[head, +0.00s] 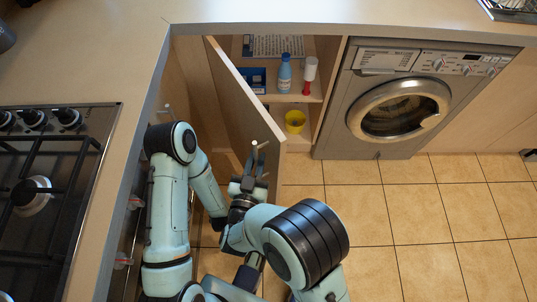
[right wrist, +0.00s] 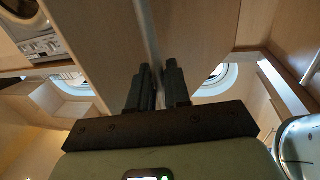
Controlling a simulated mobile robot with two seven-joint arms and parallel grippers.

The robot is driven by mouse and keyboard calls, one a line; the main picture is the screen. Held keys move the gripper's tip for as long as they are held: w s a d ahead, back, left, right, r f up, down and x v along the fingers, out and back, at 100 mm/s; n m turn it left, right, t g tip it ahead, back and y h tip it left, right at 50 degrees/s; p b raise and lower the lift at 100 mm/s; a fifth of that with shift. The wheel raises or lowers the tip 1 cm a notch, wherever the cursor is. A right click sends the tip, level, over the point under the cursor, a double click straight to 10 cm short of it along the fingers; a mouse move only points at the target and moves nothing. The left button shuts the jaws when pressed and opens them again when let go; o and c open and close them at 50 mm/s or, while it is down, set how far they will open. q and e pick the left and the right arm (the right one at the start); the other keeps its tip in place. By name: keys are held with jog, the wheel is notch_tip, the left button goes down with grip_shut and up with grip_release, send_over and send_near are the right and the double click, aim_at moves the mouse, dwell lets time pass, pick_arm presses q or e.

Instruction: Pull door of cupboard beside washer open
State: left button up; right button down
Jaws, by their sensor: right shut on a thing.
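The light wood cupboard door (head: 238,105) beside the washer (head: 400,102) stands ajar, swung out from its left side. Its bar handle (head: 262,146) is near the free edge. My right gripper (head: 258,165) is shut on this handle in front of the door. In the right wrist view, the two dark fingers (right wrist: 160,88) hold the thin handle (right wrist: 150,35) between them, and the wood panel (right wrist: 100,45) is close behind. My left arm is bent at the left; I cannot make out its gripper.
Shelves inside hold a blue bottle (head: 284,73), a red-and-white bottle (head: 308,75), a blue box (head: 253,80) and a yellow cup (head: 295,121). A hob (head: 50,180) and counter edge are at left. Tiled floor (head: 430,225) is clear at right.

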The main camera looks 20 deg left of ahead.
jog(key=shift+s+a, duration=0.2)
jog(key=shift+a, duration=0.1)
jog(key=c, duration=1.3)
grip_release()
jog(key=shift+w, duration=0.15)
jog(key=shift+d, duration=0.1)
